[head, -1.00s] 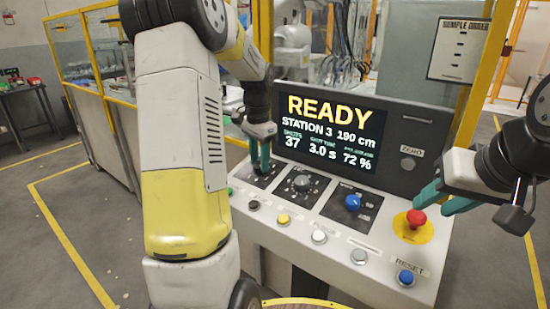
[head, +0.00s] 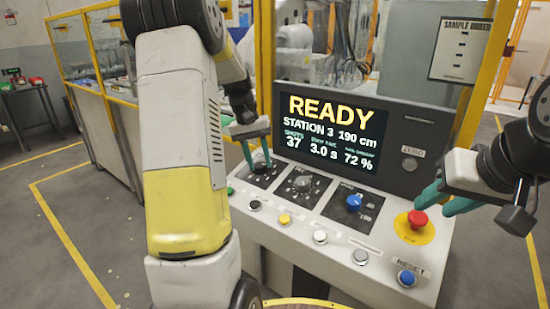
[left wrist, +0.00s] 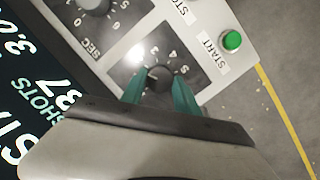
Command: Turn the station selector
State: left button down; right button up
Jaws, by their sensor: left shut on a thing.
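The station selector is a small dark knob (left wrist: 158,77) on a dark plate with numbers, at the left end of the console's sloping panel. In the head view its plate (head: 258,180) shows below my left gripper (head: 258,165), which mostly hides the knob. In the left wrist view the teal fingers of my left gripper (left wrist: 160,88) sit on either side of the knob, shut on it. The screen (head: 331,133) reads READY, STATION 3.
A dial (head: 302,184) and a blue knob (head: 353,202) sit right of the selector. The red button (head: 417,217) is at the panel's right. Push buttons line the front, including a green START button (left wrist: 232,40) and a blue RESET button (head: 406,278).

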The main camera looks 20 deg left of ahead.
pick_arm(q)
jog(key=n+t+h, duration=0.1)
jog(key=n, duration=0.5)
jog(key=shift+s+a, duration=0.1)
jog(key=n+t, duration=0.1)
jog(key=n, duration=0.5)
jog(key=shift+s+t+h, duration=0.15)
jog(key=shift+t+h, duration=0.15)
jog(key=shift+t, duration=0.1)
jog(key=shift+a+n, duration=0.1)
jog(key=shift+n, duration=0.2)
jog(key=c, duration=0.9)
grip_release()
jog(key=v, duration=0.7)
jog(key=shift+r, duration=0.35)
jog(key=shift+s, duration=0.1)
